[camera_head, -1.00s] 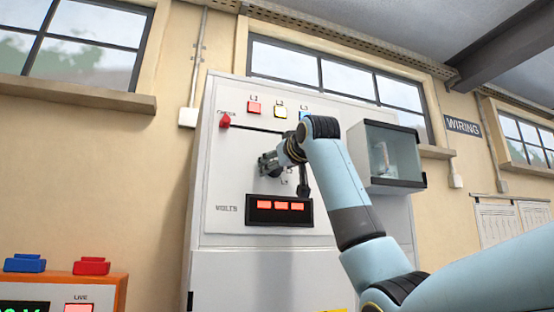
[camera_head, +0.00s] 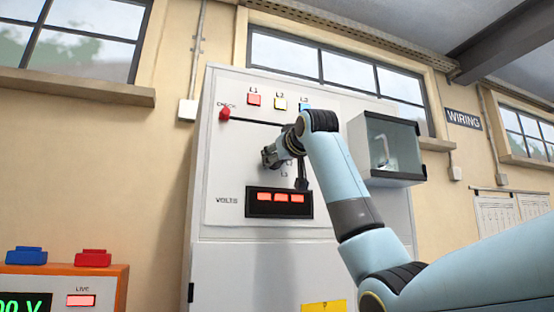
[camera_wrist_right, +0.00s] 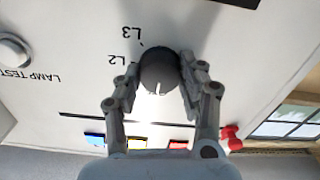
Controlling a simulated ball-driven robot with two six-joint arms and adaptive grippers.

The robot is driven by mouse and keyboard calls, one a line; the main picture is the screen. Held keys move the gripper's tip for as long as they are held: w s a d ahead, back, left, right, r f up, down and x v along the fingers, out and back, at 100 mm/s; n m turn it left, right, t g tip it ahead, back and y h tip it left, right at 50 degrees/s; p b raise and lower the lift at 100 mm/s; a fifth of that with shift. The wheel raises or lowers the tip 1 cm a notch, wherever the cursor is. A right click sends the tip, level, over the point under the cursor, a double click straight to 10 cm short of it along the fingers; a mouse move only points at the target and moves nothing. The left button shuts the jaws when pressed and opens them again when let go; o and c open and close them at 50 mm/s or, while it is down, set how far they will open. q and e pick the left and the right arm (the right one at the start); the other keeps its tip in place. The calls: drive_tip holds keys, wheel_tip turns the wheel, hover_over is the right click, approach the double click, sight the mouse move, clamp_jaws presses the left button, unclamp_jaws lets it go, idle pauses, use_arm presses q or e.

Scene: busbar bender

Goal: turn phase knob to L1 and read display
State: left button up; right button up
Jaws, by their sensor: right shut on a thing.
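The dark round phase knob (camera_wrist_right: 160,72) sits between the fingers of my right gripper (camera_wrist_right: 160,80) in the wrist view, which shows the panel upside down. My right gripper is shut on it. The L1 label by the knob does not show. In the head view my right gripper (camera_head: 270,157) is at the panel and hides the knob. The VOLTS display (camera_head: 279,202) shows red blocks that I cannot read. My left gripper is not in view.
A glass-fronted box (camera_head: 402,148) juts out at right. An orange unit (camera_head: 115,290) with blue and red terminals stands lower left.

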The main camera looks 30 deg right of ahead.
drive_tip(key=shift+d+m+b, duration=0.1)
drive_tip(key=shift+m+b, duration=1.7)
drive_tip(key=shift+m, duration=2.4)
drive_tip(key=o, duration=1.2)
drive_tip(key=v, duration=1.2)
